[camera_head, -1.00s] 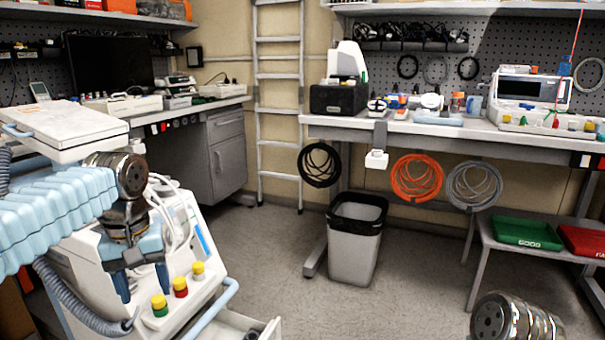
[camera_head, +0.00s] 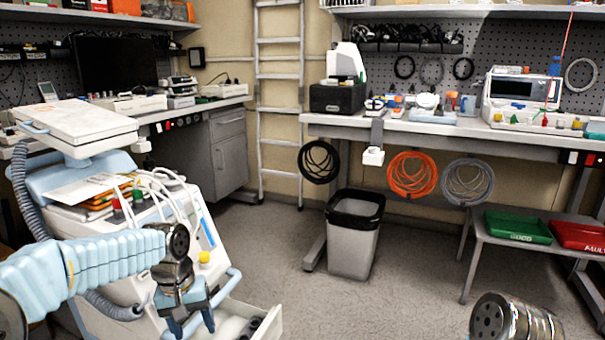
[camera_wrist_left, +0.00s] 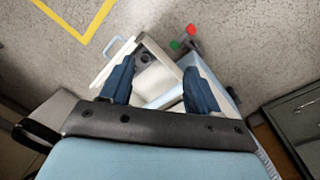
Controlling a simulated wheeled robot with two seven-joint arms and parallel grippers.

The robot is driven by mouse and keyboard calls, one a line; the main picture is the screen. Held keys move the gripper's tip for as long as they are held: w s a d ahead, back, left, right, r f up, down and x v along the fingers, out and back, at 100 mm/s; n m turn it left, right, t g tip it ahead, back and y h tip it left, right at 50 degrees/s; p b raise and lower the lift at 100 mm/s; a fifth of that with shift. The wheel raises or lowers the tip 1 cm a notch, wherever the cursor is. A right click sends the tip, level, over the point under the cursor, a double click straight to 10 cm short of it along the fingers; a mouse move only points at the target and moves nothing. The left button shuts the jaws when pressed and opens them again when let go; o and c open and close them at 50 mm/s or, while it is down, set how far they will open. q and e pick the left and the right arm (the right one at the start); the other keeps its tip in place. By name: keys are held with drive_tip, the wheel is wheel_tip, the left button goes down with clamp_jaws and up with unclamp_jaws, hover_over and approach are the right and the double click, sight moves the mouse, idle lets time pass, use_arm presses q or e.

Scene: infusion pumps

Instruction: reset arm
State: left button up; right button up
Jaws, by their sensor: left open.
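My left arm comes in from the left in the head view, its blue sleeve and metal wrist in front of the white medical cart (camera_head: 110,257). My left gripper (camera_head: 192,326) points down, its two dark blue fingers apart with nothing between them. It hangs in front of the cart, close to the open drawer (camera_head: 255,325) in the picture. In the left wrist view the open fingers (camera_wrist_left: 158,78) stand over the drawer, and no object is held. Of my right arm only a metal joint shows at the bottom right of the head view; its gripper is out of view.
A bin (camera_head: 354,232) with a black liner stands on the floor under the workbench (camera_head: 440,129). A low side table holds a green tray (camera_head: 518,227) and a red tray (camera_head: 580,237). The grey floor (camera_head: 400,285) in the middle is clear.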

use_arm(q)
drive_tip(key=s+d+f+h, duration=0.1)
drive_tip(key=s+d+f, duration=0.15)
drive_tip(key=f, duration=0.45)
drive_tip(key=s+d+f+m+p, duration=0.1)
drive_tip(key=d+f, duration=0.2)
drive_tip(key=f, duration=0.5)
drive_tip(key=s+d+f+h, duration=0.1)
drive_tip(key=s+d+f, duration=0.1)
drive_tip(key=f, duration=0.5)
drive_tip(key=s+d+f+h, duration=0.1)
drive_tip(key=s+d+f, duration=0.2)
drive_tip(key=s+f, duration=0.7)
drive_tip(key=s, duration=0.3)
drive_tip(key=shift+s+d+f+t+p, duration=0.2)
drive_tip(key=shift+s+t+p, duration=0.1)
drive_tip(key=shift+s+p, duration=0.1)
drive_tip(key=shift+w, duration=0.1)
